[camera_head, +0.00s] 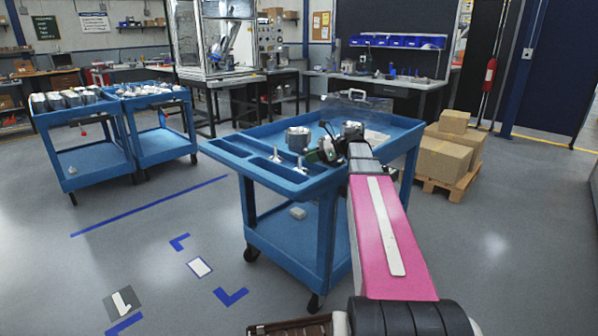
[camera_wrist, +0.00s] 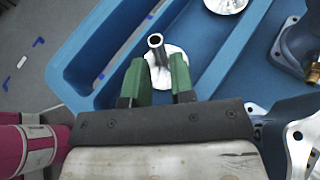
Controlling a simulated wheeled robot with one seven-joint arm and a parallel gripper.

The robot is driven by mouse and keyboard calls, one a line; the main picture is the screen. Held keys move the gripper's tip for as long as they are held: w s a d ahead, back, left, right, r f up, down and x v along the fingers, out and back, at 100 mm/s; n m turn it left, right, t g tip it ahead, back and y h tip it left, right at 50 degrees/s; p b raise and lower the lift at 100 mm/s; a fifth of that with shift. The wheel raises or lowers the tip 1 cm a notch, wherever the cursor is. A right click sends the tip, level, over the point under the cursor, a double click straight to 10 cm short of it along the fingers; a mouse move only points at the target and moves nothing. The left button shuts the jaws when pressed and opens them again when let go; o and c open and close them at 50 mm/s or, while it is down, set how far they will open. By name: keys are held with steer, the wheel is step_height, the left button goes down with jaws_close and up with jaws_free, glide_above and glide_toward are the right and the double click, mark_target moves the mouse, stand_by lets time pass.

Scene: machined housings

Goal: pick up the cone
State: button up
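The cone (camera_wrist: 171,66) is a pale, metallic piece with a flared white base and a narrow hollow tip. It stands in a blue tray compartment on the cart. In the wrist view my gripper (camera_wrist: 159,66) is open, with its green fingers on either side of the cone's lower part. Gaps show between the fingers and the narrow stem, and part of the base is hidden behind the fingers. In the head view my gripper (camera_head: 322,153) is over the cart's top, beside small pale pieces (camera_head: 301,165); whether it touches one is too small to tell.
The blue cart (camera_head: 275,179) has raised rims and dividers. A round metal housing (camera_head: 298,139) stands on it close to my gripper. Another pale piece (camera_wrist: 226,4) is in the wrist view's top. Cardboard boxes (camera_head: 441,160) are at the right; open floor lies left.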

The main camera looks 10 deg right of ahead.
mark_target(300, 165)
steer(key=shift+r+x, duration=0.2)
steer(key=shift+x, duration=1.35)
steer(key=shift+r+x, duration=0.15)
steer(key=shift+x, duration=1.4)
steer(key=shift+a, duration=0.15)
steer(key=shift+c, duration=0.3)
jaws_close()
